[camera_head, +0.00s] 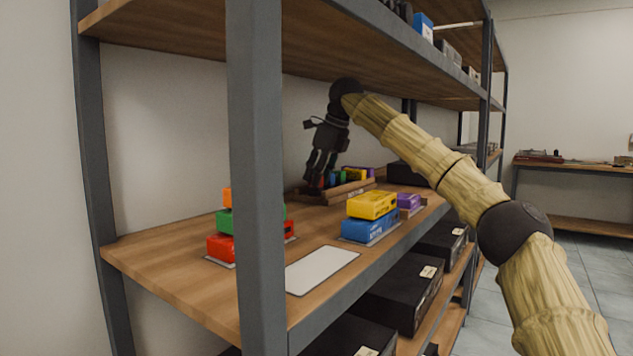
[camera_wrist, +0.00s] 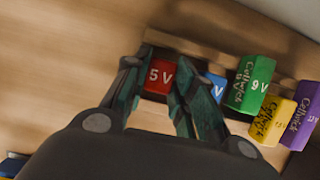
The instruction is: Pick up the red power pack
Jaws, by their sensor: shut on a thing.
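The red power pack (camera_wrist: 160,76), marked "5 V", sits between my two fingers in the wrist view. My gripper (camera_wrist: 160,82) is shut on it, one finger on each side. In the head view my gripper (camera_head: 316,184) points down over the left end of a wooden rack (camera_head: 350,189) on the middle shelf and mostly hides the red pack. A blue pack (camera_wrist: 216,87) is close beside the right finger. Green (camera_wrist: 249,84), yellow (camera_wrist: 272,122) and purple (camera_wrist: 303,112) packs follow to the right. I cannot tell whether the red pack is clear of the rack.
A stack with red (camera_head: 220,247), green (camera_head: 226,221) and orange blocks stands behind the front post (camera_head: 256,180). A yellow block (camera_head: 372,204) lies on a blue one (camera_head: 369,229). A blank white plate (camera_head: 322,270) lies near the edge. The upper shelf (camera_head: 390,45) hangs above my gripper.

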